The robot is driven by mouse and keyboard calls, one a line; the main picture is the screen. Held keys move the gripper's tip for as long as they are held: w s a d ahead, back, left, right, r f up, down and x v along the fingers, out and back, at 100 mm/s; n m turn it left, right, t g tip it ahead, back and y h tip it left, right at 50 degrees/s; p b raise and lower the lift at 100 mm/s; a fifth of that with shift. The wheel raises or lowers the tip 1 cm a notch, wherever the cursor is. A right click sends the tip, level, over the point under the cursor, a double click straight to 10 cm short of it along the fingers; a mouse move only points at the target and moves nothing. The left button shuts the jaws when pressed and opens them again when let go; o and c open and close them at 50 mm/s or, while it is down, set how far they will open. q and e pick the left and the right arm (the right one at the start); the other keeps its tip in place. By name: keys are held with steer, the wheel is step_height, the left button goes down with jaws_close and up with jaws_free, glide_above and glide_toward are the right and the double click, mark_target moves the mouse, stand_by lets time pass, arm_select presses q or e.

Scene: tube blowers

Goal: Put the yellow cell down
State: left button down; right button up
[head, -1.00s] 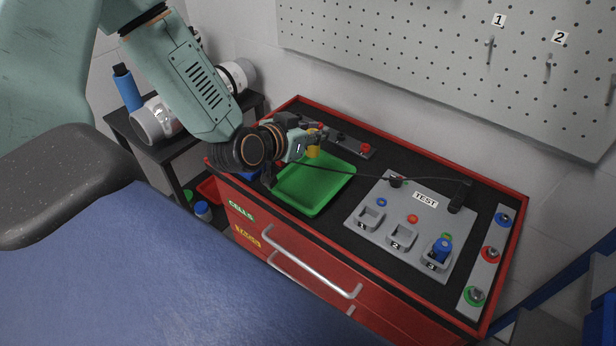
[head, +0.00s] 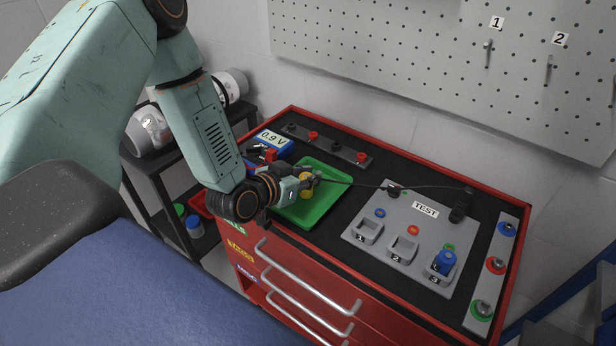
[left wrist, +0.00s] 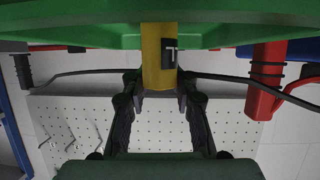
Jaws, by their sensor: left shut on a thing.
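The yellow cell (head: 305,188) is upright at the green tray (head: 326,206), near the tray's left side in the head view. My left gripper (head: 312,181) is shut on it. In the left wrist view the yellow cell (left wrist: 157,62), with a black mark on its side, sits between the two fingers of my left gripper (left wrist: 158,100). The green tray (left wrist: 70,35) fills the top of that view, right at the cell's end. I cannot tell whether the cell touches the tray floor. My right gripper is not in view.
A grey TEST board (head: 385,240) with numbered sockets stands right of the tray; a blue cell (head: 444,262) is in socket 3. A blue meter reading 0.9 V (head: 272,142) is behind. A thin black cable (head: 360,184) runs near the gripper. The tray's right part is clear.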

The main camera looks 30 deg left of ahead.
arm_select(q)
steer(key=shift+d+r, duration=0.1)
steer(key=shift+d, duration=0.15)
steer(key=c, duration=1.6)
jaws_free()
steer(key=shift+f, duration=0.25)
steer(key=o, duration=0.3)
steer(key=shift+a, duration=0.2)
steer(key=shift+o, duration=1.3)
steer(key=shift+d+r, duration=0.1)
steer(key=shift+d, duration=0.05)
